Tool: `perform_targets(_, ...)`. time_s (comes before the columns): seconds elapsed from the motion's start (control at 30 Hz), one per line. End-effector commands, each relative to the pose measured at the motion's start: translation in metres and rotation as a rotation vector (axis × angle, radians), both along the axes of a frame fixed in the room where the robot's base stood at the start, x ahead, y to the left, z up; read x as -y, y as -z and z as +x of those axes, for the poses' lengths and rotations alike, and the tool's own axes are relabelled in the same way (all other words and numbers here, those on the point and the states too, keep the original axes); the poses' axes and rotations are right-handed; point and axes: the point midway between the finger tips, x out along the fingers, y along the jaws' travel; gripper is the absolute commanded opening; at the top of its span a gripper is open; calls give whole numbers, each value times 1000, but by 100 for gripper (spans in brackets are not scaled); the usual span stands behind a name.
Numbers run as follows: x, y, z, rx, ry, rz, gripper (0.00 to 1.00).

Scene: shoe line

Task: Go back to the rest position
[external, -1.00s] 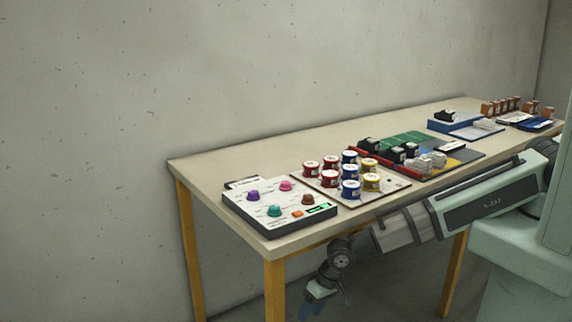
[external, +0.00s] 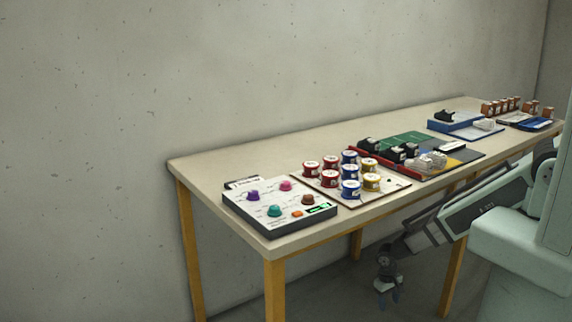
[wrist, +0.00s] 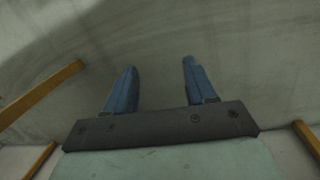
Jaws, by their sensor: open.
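My gripper (external: 388,294) hangs low in front of the long table (external: 225,165), below the tabletop and pointing down. In the wrist view my gripper (wrist: 160,85) shows two blue fingers spread apart, with nothing between them. Only bare floor or wall surface shows beyond the fingers. My arm is folded down and back toward my base at the right of the external view.
On the table stand a control panel (external: 282,228) with coloured knobs, several red, blue and yellow tins (external: 350,188), shoes on mats (external: 405,152) and orange boxes (external: 500,106) farther back. A yellow table leg (wrist: 40,95) shows left in the wrist view.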

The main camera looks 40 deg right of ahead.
Motion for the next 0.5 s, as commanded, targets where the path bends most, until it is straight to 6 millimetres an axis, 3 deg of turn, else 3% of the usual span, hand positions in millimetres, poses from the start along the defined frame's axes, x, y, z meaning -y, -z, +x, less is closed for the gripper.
perform_targets(0.03, 18, -4, -14, -39, -3, -4, 55)
perform_targets(0.2, 65, -14, -58, -178, -34, 6, 55)
perform_targets(0.5, 118, -38, -136, -401, -85, 97, 55)
